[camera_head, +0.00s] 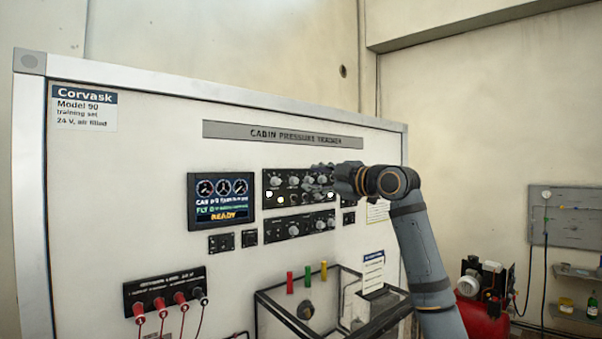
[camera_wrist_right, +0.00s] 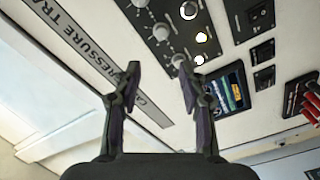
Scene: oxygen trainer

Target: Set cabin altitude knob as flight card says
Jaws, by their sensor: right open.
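The upper black control panel (camera_head: 288,200) holds several grey knobs and lit round lamps. I cannot read which knob is cabin altitude. My right gripper (camera_head: 320,180) reaches in from the right, in front of this panel's right part, and hides some of it. In the right wrist view, my right gripper (camera_wrist_right: 160,78) is open with nothing between its fingers. A grey knob (camera_wrist_right: 160,31) and another knob (camera_wrist_right: 178,60) show beyond the fingertips, close to the right finger. White cards show on the board, one low right (camera_head: 373,272); their text is too small to read. My left gripper is out of view.
A display (camera_head: 221,201) reading READY is left of the panel. A lower black knob panel (camera_head: 287,228) sits beneath. Red-capped connectors (camera_head: 160,305) with cables stick out at lower left. An open-topped, dark-framed case (camera_head: 300,325) juts out below. A red compressor (camera_head: 484,312) stands right.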

